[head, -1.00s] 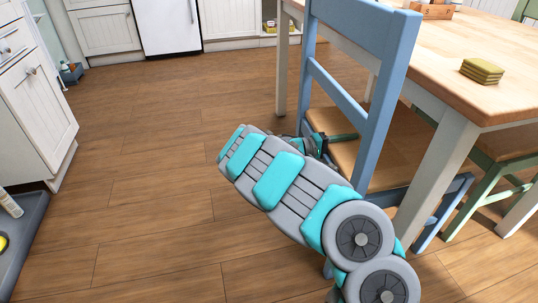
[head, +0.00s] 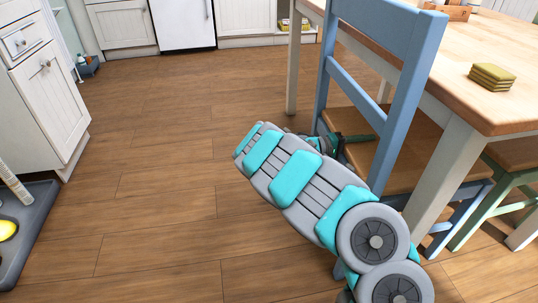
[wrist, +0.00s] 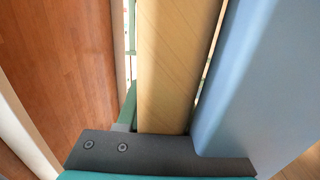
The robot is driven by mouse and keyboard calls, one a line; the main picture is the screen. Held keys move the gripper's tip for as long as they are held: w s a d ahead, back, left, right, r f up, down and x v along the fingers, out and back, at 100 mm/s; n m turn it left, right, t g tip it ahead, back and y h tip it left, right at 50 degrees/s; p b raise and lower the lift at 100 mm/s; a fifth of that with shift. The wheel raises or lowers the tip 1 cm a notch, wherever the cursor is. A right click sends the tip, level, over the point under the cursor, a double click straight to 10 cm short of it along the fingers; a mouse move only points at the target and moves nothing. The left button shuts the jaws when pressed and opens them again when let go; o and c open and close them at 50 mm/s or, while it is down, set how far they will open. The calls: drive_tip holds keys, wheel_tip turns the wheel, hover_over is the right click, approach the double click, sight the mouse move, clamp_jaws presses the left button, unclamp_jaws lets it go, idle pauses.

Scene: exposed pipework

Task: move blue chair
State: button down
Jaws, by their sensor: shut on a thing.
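The blue chair (head: 408,88) stands at the table's left side, its slatted back upright and its brown wooden seat (head: 412,165) partly under the tabletop. My gripper (head: 338,145) is at the chair's back, at about seat height, and shut on the blue frame. My grey and teal arm hides part of the chair's lower frame. In the wrist view, a blue chair post (wrist: 255,75) fills the right side, against the dark gripper part (wrist: 150,155). The exact contact of the fingers is hidden.
The wooden table (head: 500,60) with a pale leg (head: 445,180) stands close on the right, with green coasters (head: 491,76) on it. A green stool (head: 500,190) is beyond the leg. White cabinets (head: 45,100) and a grey tray (head: 30,225) are left. The middle floor is clear.

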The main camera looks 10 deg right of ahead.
drive_tip(key=shift+s+d+f, duration=0.2)
drive_tip(key=shift+s+f, duration=0.1)
drive_tip(key=shift+f, duration=0.1)
drive_tip(key=c, duration=0.6)
unclamp_jaws()
drive_tip(key=shift+r, duration=0.15)
drive_tip(key=shift+o, duration=0.6)
drive_tip(key=shift+w+a+r, duration=0.1)
drive_tip(key=shift+r, duration=0.05)
drive_tip(key=shift+a, duration=0.1)
